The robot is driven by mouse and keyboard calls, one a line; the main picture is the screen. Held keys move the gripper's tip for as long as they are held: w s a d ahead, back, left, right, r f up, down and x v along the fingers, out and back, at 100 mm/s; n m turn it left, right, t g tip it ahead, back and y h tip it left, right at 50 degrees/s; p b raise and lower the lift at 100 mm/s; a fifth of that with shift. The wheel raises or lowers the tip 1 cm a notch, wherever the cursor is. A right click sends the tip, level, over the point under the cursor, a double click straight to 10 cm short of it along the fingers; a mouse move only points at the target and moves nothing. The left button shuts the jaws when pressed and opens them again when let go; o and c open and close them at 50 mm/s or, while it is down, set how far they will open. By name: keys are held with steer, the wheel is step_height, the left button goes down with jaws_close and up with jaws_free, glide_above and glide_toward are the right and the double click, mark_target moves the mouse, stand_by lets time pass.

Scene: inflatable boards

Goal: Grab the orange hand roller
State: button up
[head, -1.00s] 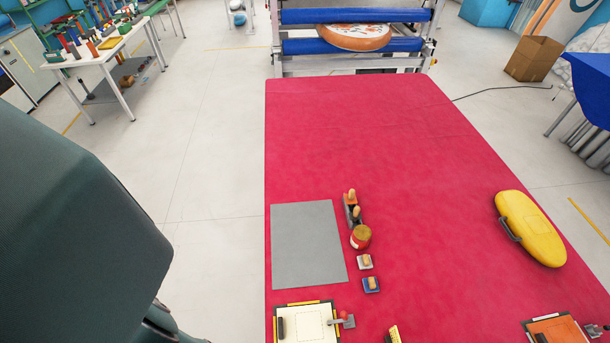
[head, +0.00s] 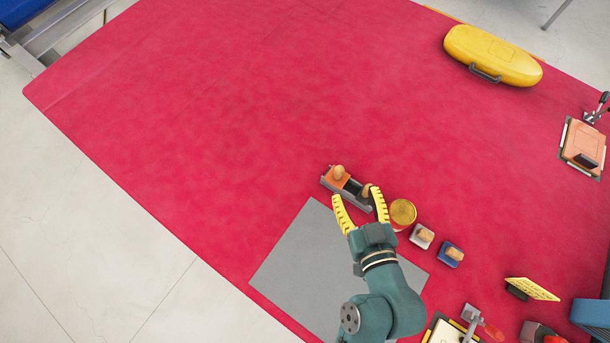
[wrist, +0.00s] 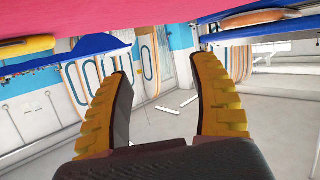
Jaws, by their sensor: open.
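I cannot make out a clear orange hand roller. A small orange-red thing (head: 555,339) is cut off at the bottom edge, too partial to name. My gripper (head: 357,194) has its yellow fingers spread at the near side of the grey tool, partly overlapping its right end in the picture. The wrist view shows the gripper (wrist: 160,68) open with nothing between its fingers; the tool does not show there.
A grey sheet (head: 300,260) lies under my arm. A yellow case (head: 493,56) lies far right. The mat's left part is clear.

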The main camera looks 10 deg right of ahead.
steer(key=b, duration=0.1)
glide_toward(340, 176)
steer(key=r+v, duration=0.1)
steer(key=v, duration=0.4)
steer(key=shift+g, duration=0.3)
steer(key=b+x, duration=0.1)
steer(key=x, duration=1)
steer(key=shift+w+a+f, duration=0.15)
steer(key=shift+w, duration=0.2)
steer(key=b+x, duration=0.1)
steer(key=x, duration=0.4)
steer(key=shift+d+f, duration=0.2)
jaws_close()
